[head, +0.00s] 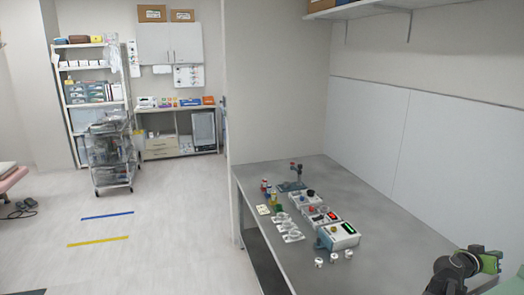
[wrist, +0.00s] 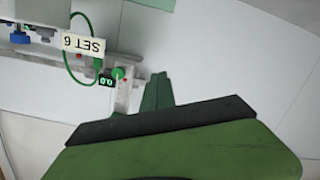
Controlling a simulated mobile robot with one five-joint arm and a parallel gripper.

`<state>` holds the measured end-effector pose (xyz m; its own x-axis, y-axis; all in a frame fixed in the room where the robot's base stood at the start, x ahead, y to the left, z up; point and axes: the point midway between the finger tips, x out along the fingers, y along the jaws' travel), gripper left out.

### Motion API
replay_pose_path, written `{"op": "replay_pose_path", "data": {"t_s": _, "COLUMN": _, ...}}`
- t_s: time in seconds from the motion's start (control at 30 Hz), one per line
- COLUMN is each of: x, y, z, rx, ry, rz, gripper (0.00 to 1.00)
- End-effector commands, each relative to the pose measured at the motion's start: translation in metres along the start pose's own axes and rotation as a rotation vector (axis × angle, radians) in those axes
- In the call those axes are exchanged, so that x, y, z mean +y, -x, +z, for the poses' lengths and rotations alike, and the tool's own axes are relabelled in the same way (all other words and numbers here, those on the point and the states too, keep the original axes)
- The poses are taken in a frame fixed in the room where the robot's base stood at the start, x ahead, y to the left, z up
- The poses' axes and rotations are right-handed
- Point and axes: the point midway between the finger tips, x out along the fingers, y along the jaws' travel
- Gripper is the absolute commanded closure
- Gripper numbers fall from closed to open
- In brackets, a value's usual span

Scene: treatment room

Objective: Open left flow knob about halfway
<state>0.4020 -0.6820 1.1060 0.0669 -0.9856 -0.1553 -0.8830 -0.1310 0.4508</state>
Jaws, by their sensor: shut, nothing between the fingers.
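In the wrist view, my gripper (wrist: 157,82) shows as green and black fingers, shut and empty. Its tips are just below a small fitting with a dark display (wrist: 107,80) and a green knob (wrist: 118,73) with a red spot. A blue knob (wrist: 19,38) is at the far left of that view, well apart from the fingers. I cannot tell which of these is the left flow knob. In the head view, a black and green part of my arm (head: 470,268) shows at the lower right; the fingertips are not clear there.
In the head view, the grey bench (head: 375,205) holds several small devices and a box with a green display (head: 338,236). Its right part is bare.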

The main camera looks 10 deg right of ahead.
Motion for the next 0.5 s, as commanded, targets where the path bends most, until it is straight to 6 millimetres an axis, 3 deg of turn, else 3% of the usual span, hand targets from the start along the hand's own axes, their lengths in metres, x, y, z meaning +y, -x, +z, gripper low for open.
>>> {"op": "replay_pose_path", "data": {"t_s": 0.03, "x": 0.025, "y": -0.021, "z": 0.014, "rx": 0.033, "ry": 0.005, "rz": 0.034, "gripper": 1.00}}
{"op": "replay_pose_path", "data": {"t_s": 0.1, "x": 0.055, "y": -0.039, "z": 0.020, "rx": 0.077, "ry": 0.018, "rz": 0.059, "gripper": 1.00}}
{"op": "replay_pose_path", "data": {"t_s": 0.2, "x": 0.084, "y": -0.054, "z": 0.027, "rx": 0.115, "ry": 0.036, "rz": 0.077, "gripper": 1.00}}
{"op": "replay_pose_path", "data": {"t_s": 0.33, "x": 0.098, "y": -0.060, "z": 0.030, "rx": 0.132, "ry": 0.048, "rz": 0.083, "gripper": 1.00}}
{"op": "replay_pose_path", "data": {"t_s": 0.5, "x": 0.099, "y": -0.062, "z": 0.028, "rx": 0.133, "ry": 0.049, "rz": 0.082, "gripper": 1.00}}
